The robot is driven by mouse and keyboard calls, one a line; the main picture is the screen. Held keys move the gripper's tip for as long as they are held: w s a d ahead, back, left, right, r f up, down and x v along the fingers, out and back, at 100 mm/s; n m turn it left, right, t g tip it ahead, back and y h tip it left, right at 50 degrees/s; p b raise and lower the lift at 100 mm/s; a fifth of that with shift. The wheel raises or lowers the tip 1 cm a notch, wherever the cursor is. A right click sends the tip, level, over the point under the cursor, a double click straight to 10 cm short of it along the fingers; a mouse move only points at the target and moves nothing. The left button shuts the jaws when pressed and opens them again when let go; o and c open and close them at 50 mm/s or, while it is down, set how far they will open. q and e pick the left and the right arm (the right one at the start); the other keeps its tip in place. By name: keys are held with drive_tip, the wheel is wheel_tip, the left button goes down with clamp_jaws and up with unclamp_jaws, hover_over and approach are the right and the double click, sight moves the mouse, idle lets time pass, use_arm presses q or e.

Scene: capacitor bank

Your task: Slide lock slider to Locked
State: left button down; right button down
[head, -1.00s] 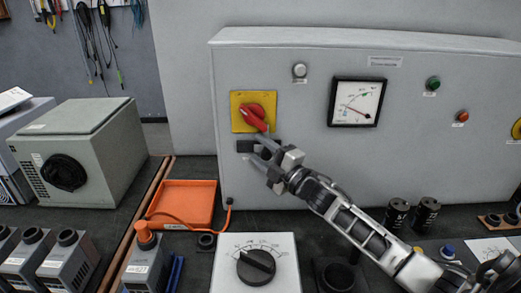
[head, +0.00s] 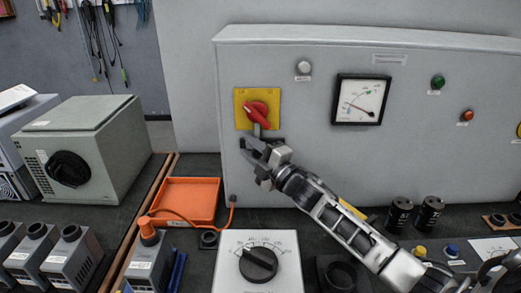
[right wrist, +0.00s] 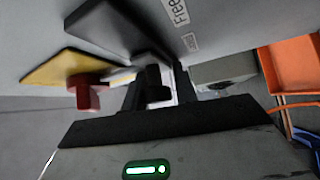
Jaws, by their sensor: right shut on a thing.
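The lock slider (right wrist: 155,84) is a small dark block on a dark mounting plate (head: 276,143), low on the left of the grey cabinet, just under the yellow plate. My right gripper (head: 249,149) is shut on the slider; its fingers cover most of the plate's left part in the head view. In the right wrist view the two dark fingers of the right gripper (right wrist: 160,95) stand on either side of the block. A "Free" label (right wrist: 178,10) shows beside the plate there. The Locked mark cannot be made out. My left gripper is not in view.
A red rotary handle (head: 257,112) on a yellow plate (head: 243,97) sits close above my right gripper. A dial meter (head: 358,101) is to the right. An orange tray (head: 188,198) and a box with a black knob (head: 230,250) stand on the bench below.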

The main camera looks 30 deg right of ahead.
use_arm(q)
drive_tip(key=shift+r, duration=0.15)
use_arm(e)
drive_tip(key=shift+a+r, duration=0.1)
drive_tip(key=shift+r, duration=0.25)
drive_tip(key=c, duration=1.2)
unclamp_jaws()
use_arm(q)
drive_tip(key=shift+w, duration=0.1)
use_arm(e)
drive_tip(key=shift+w+a+f, duration=0.1)
drive_tip(key=shift+w, duration=0.05)
drive_tip(key=shift+f, duration=0.1)
drive_tip(key=shift+s+f, duration=0.15)
drive_tip(key=shift+s, duration=0.25)
use_arm(q)
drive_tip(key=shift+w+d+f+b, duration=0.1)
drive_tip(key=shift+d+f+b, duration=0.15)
drive_tip(key=shift+b, duration=0.7)
use_arm(e)
drive_tip(key=v, duration=1.5)
drive_tip(key=shift+s+d, duration=0.1)
drive_tip(key=shift+d, duration=0.1)
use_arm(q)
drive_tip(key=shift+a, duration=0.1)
